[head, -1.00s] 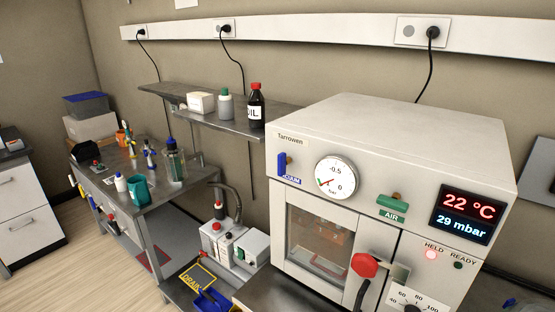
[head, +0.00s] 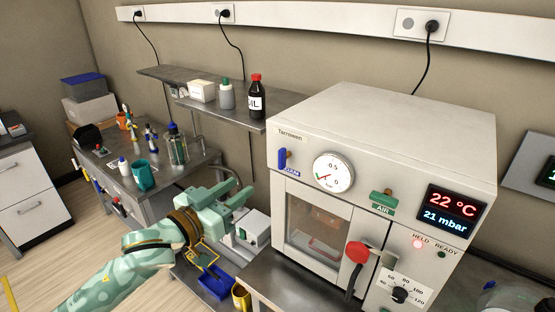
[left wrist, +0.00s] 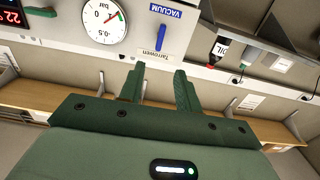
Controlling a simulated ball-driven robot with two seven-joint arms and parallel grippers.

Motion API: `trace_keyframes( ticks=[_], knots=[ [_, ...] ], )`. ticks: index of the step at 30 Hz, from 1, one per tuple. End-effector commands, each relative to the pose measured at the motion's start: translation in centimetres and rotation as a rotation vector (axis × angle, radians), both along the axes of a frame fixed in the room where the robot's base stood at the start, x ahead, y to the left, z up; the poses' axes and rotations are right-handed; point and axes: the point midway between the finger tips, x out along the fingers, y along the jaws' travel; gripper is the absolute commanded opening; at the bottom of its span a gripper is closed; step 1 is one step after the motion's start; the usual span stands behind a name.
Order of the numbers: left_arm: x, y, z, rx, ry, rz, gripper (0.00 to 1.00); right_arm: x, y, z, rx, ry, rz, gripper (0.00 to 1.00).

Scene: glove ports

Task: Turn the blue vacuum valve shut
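The blue vacuum valve (head: 282,159) is on the oven's front, at its upper left. Its handle stands upright above a blue VACUUM label (head: 291,172), left of the round gauge (head: 333,172). My left gripper (head: 242,188) is left of the valve and a little lower in the head view, apart from it. In the left wrist view, which is upside down, the blue handle (left wrist: 160,35) lies beyond the gap between the two green fingers (left wrist: 160,78). The fingers are spread with nothing between them. My right gripper is not in view.
The white oven (head: 390,120) also carries a green AIR valve (head: 383,203), a red door handle (head: 357,252) and a display (head: 450,210) reading 22 °C and 21 mbar. A red HELD lamp is lit. A shelf (head: 205,105) with bottles is behind my left gripper.

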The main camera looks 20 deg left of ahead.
Motion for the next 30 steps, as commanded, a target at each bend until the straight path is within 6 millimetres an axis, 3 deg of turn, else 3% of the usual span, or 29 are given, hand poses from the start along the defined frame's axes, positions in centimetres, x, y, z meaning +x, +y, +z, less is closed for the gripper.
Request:
trace_keyframes(
  ticks=[9,15,21,30],
  knots=[
    [7.5,-2.7,0.2,0.002,-0.004,0.002,0.34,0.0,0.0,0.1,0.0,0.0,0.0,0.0],
    [11.4,-4.2,0.1,0.003,-0.003,0.001,0.34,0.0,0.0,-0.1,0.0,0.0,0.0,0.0],
    [13.5,-4.9,0.0,0.003,-0.002,0.0,0.34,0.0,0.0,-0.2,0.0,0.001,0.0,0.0],
    [13.8,-5.0,0.0,0.004,-0.001,0.0,0.34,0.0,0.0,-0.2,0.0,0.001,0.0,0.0]
  ],
)
